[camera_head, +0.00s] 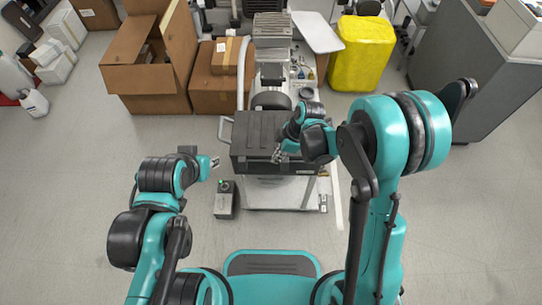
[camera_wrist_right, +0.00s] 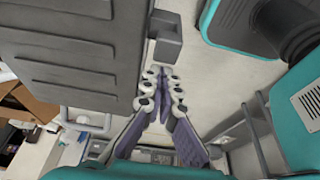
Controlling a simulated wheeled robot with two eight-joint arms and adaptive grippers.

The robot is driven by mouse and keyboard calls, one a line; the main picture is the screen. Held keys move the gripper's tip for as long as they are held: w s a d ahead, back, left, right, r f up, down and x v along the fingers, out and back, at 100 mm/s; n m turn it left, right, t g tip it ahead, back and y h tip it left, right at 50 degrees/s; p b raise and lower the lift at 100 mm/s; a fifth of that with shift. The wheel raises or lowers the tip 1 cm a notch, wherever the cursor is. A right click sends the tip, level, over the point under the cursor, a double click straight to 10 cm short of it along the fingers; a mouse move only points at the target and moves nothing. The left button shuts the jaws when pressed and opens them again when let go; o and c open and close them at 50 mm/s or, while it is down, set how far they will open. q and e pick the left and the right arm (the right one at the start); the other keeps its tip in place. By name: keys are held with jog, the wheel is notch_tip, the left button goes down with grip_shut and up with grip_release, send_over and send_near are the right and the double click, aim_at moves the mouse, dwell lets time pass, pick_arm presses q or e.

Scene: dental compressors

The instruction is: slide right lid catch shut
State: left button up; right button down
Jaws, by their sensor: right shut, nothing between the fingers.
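The dark grey case (camera_head: 262,130) with its ribbed lid down stands on the cart in the head view. Its lid (camera_wrist_right: 75,55) fills the upper left of the right wrist view. A grey block, which looks like the right lid catch (camera_wrist_right: 168,45), sits beside the lid's edge; whether it is fully slid shut cannot be told. My right gripper (camera_head: 278,156) is at the case's front edge. Its fingers (camera_wrist_right: 163,75) are together and empty, with the tips close to the block; contact is unclear. My left gripper (camera_head: 214,162) is left of the case, apart from it, its fingers too small to read.
A side handle (camera_wrist_right: 88,122) juts from the case. A small dark box (camera_head: 225,203) stands on the floor at front left. Cardboard boxes (camera_head: 150,80) are behind left, a yellow bin (camera_head: 362,55) behind right.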

jog(key=shift+d, duration=0.35)
jog(key=d, duration=0.5)
jog(key=shift+d+b, duration=0.1)
jog(key=shift+b, duration=0.25)
